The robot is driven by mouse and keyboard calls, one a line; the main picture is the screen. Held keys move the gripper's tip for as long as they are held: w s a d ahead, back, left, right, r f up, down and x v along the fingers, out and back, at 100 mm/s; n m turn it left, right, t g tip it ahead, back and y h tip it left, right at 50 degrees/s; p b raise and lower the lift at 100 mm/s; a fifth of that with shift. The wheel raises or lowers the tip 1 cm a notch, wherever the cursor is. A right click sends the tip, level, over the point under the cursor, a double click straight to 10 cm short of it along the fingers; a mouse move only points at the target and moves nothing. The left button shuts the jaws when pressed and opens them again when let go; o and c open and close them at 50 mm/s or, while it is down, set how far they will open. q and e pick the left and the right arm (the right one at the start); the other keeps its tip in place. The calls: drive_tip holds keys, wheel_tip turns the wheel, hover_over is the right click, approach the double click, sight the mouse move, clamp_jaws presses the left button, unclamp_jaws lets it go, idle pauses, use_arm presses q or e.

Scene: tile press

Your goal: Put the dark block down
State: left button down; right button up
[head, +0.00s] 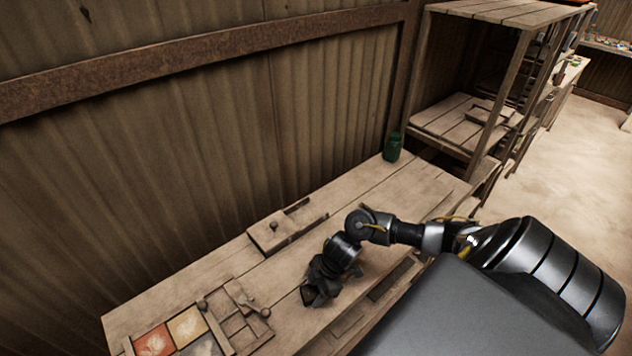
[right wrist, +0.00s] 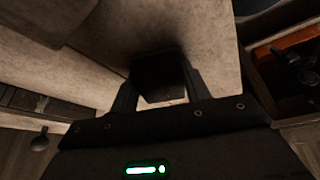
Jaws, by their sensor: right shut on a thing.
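The dark block (right wrist: 158,72) is between the two fingers of my right gripper in the right wrist view, and the fingers are shut on it. In the head view my right gripper (head: 312,292) points down over the middle of the wooden workbench (head: 350,215). The block cannot be clearly told from the dark gripper there. I cannot tell whether the block touches the bench top. My left gripper is not in view.
A wooden frame with coloured tiles (head: 153,342) and a slatted grid (head: 238,312) lie at the bench's near left. A knobbed wooden box (head: 272,235) sits by the wall. A green jar (head: 392,147) stands at the far end.

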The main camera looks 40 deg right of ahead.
drive_tip(key=o, duration=0.6)
drive_tip(key=shift+s+a+f, duration=0.15)
drive_tip(key=shift+s+f, duration=0.35)
drive_tip(key=shift+f, duration=0.15)
drive_tip(key=o, duration=0.3)
drive_tip(key=shift+f, duration=0.15)
drive_tip(key=shift+o, duration=0.2)
drive_tip(key=shift+r, duration=0.35)
drive_tip(key=w+v, duration=0.2)
drive_tip(key=v, duration=1)
drive_tip(key=shift+s+r, duration=0.45)
drive_tip(key=shift+r, duration=0.15)
